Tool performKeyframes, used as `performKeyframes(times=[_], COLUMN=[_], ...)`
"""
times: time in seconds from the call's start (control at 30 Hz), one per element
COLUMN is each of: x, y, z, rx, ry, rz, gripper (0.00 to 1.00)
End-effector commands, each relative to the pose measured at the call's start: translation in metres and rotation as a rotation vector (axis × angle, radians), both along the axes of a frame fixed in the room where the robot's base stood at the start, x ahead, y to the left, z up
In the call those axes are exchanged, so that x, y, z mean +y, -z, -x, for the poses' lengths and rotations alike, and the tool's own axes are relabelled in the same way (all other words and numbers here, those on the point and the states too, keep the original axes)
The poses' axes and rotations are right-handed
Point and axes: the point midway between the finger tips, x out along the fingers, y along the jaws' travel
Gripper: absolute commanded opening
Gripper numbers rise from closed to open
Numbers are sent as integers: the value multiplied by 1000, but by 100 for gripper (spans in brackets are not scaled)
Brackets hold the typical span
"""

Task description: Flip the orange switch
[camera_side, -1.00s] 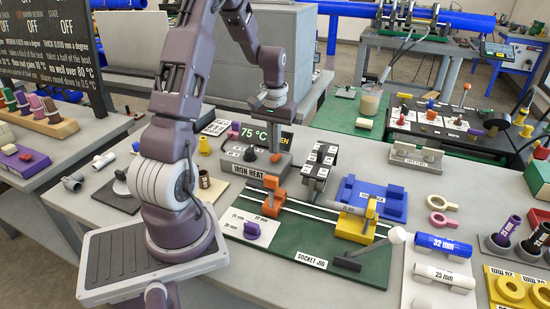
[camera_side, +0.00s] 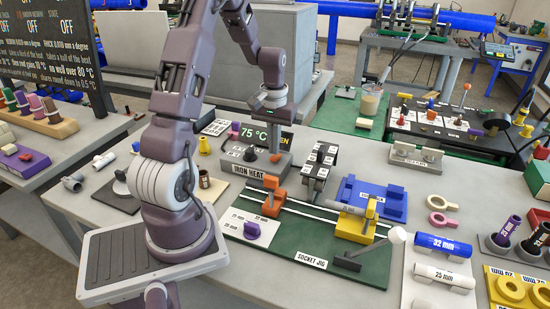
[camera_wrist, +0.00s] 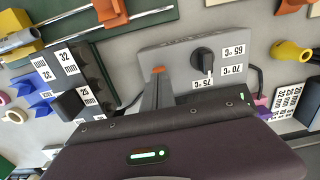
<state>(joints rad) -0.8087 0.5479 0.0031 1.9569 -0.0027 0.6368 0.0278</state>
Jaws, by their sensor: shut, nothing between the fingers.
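The grey IRON HEAT box (camera_side: 254,172) stands at the middle of the bench. A small orange tip (camera_wrist: 157,69), which looks like the switch, shows on the box in the wrist view, right at the end of my fingers; the rest of it is hidden. I cannot tell whether they touch. A black knob (camera_wrist: 203,59) with 65, 70 and 75 °C labels is beside it. My gripper (camera_wrist: 158,88) is shut and empty, over the box. In the side view my gripper (camera_side: 274,128) points down above the box, its fingertips hard to make out.
A 75 °C display (camera_side: 254,134) stands behind the box. The green socket jig (camera_side: 300,250) with orange and yellow clamps lies in front. A black rack with size labels (camera_side: 320,158) stands to the right, and a yellow-handled tool (camera_wrist: 290,50) lies close by in the wrist view.

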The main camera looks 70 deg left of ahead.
Motion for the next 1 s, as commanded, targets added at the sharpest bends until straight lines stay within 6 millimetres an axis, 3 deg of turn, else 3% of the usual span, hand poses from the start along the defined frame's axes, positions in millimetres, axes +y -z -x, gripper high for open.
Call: performKeyframes(times=[1.0], x=[0], y=[16], z=[0], rx=[0], ry=[0], rz=[0], gripper=[0])
